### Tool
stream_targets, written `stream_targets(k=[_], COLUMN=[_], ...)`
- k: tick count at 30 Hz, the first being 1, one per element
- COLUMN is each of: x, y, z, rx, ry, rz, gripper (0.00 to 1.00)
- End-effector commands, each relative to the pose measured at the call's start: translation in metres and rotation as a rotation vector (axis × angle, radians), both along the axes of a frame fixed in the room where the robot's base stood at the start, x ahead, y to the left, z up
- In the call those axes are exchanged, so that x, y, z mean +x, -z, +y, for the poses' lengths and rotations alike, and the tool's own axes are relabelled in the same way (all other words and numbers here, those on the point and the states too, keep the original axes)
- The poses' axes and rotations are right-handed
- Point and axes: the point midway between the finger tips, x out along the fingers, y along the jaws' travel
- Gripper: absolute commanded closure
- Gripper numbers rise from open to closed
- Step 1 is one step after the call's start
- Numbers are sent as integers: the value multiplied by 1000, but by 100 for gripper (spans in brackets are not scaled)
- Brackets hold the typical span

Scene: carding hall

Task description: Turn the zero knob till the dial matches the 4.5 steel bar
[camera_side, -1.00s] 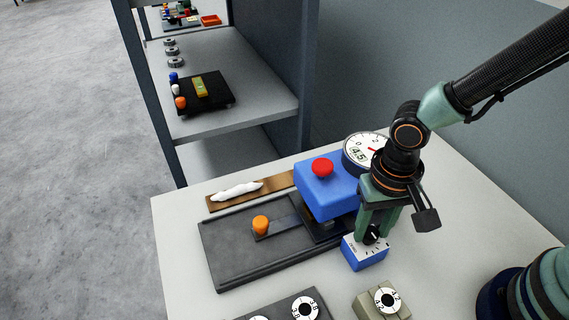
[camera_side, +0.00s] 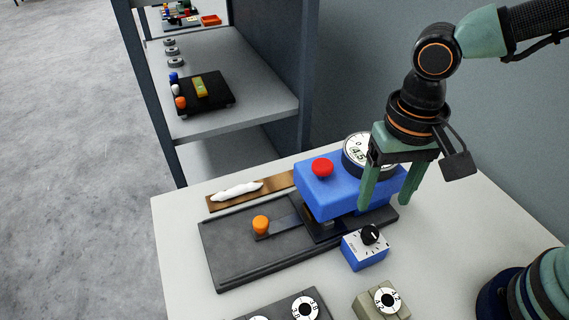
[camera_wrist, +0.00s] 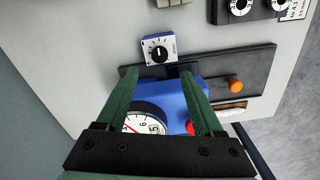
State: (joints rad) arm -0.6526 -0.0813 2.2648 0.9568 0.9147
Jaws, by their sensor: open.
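The zero knob (camera_side: 371,233) is black with a pale pointer line, on a small blue box with a white marked face (camera_side: 365,254). It also shows in the wrist view (camera_wrist: 159,54). My gripper (camera_side: 390,206) is open and empty, raised above and behind the knob, its fingers wide apart. The round white dial (camera_side: 357,148) has a red needle and a "4.5" label; my gripper partly covers it. The dial shows partly in the wrist view (camera_wrist: 140,122). A dark strip with an orange peg (camera_side: 261,224) runs under the blue gauge head (camera_side: 325,192); I cannot tell if it is the 4.5 bar.
A red button (camera_side: 322,167) tops the blue head. A grey base plate (camera_side: 225,260) lies beneath. Numbered blocks (camera_side: 388,300) stand at the table's front edge. A brown board (camera_side: 280,181) holds white fluff. A shelf (camera_side: 225,80) stands behind left.

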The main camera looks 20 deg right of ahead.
Motion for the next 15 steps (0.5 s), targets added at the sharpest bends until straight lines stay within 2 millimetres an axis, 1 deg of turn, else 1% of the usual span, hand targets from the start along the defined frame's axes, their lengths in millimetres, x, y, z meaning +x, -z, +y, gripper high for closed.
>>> stream_targets(k=[1, 3, 6, 10, 15], x=[1, 1, 0, 0, 0], y=[-9, -17, -25, -30, -30], z=[0, 0, 0, 0, 0], rx=[3, 2, 1, 0, -1], ry=[0, 0, 0, 0, 0], rz=[-4, -3, 0, 0, 1], gripper=[31, 31, 31, 31, 31])
